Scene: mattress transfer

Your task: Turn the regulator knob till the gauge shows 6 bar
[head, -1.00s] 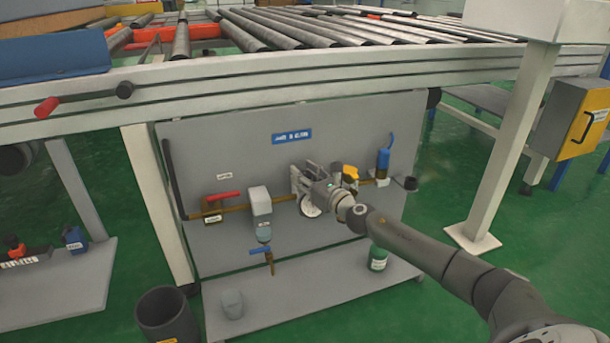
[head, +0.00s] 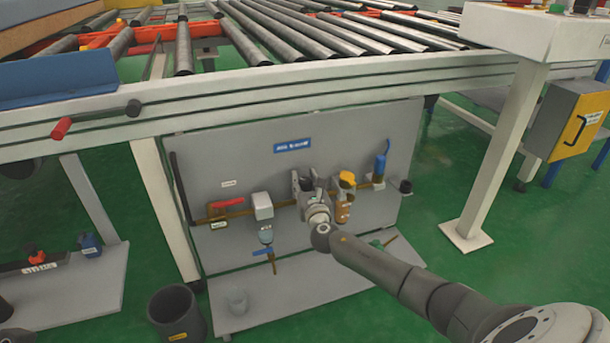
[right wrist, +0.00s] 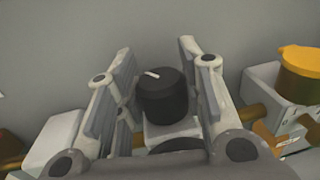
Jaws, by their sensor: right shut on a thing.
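The regulator knob (right wrist: 165,95) is a black cylinder with a white mark on top, standing on a pale body in the right wrist view. My right gripper (head: 304,178) is at the regulator on the grey panel. In the right wrist view its two fingers (right wrist: 160,88) stand on either side of the knob, shut on it. The white mark points to the upper left. The gauge face cannot be read; my gripper and wrist cover that spot in the head view. My left gripper is not in view.
A brass pipe runs along the panel (head: 350,130), with a red-handled valve (head: 226,203) and a grey filter unit (head: 263,206) left of the regulator. A yellow-topped valve (head: 347,179) sits close on the right, then a blue fitting (head: 380,168). The roller conveyor frame (head: 230,92) overhangs above.

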